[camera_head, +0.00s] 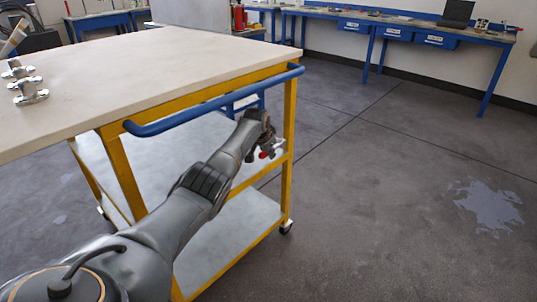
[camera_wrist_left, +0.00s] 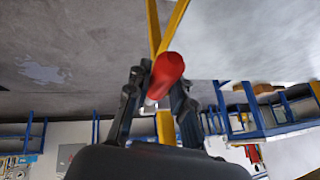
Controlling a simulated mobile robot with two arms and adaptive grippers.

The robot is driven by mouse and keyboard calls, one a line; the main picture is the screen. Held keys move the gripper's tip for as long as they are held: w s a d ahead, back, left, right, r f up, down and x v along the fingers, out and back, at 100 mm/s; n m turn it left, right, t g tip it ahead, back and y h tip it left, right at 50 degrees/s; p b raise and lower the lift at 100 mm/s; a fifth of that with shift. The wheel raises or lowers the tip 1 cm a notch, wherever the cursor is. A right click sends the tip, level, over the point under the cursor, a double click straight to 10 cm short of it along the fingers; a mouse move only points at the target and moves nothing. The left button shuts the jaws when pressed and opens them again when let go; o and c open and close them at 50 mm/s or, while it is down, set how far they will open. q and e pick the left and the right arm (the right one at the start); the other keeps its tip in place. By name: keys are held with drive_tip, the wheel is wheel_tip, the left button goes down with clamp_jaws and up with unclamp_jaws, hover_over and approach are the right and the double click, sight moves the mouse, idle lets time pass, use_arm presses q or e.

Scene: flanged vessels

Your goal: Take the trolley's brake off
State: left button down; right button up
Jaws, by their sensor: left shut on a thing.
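The trolley (camera_head: 190,70) has a pale top, a yellow frame, lower shelves and a blue push handle (camera_head: 200,106) along its near right side. A brake lever with a red grip (camera_head: 264,155) sits at the yellow frame below the handle, near the right corner post. My left gripper (camera_head: 268,148) reaches under the handle and is shut on the lever. In the left wrist view the red grip (camera_wrist_left: 168,70) shows between the two dark fingers of my gripper (camera_wrist_left: 157,88). The lever's mount is partly hidden. My right gripper is out of view.
Shiny metal flanged parts (camera_head: 28,88) stand on the trolley top at the left. A caster (camera_head: 286,227) shows under the right corner. A pale floor patch (camera_head: 490,206) lies at the right. Blue workbenches (camera_head: 400,25) line the back wall. The floor between is clear.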

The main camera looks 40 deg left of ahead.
use_arm(q)
drive_tip(key=shift+r, duration=0.15)
idle(0.3)
drive_tip(key=c, duration=1.1)
unclamp_jaws()
drive_tip(key=shift+w, duration=0.1)
drive_tip(key=shift+c, duration=0.2)
drive_tip(key=shift+v, duration=1.05)
drive_tip(key=s+d+r, duration=0.1)
drive_tip(key=s+d, duration=0.1)
drive_tip(key=s, duration=0.4)
drive_tip(key=s+d+r, duration=0.1)
drive_tip(key=s+d, duration=0.2)
drive_tip(key=s, duration=0.3)
drive_tip(key=shift+s+r, duration=0.15)
drive_tip(key=shift+s, duration=0.25)
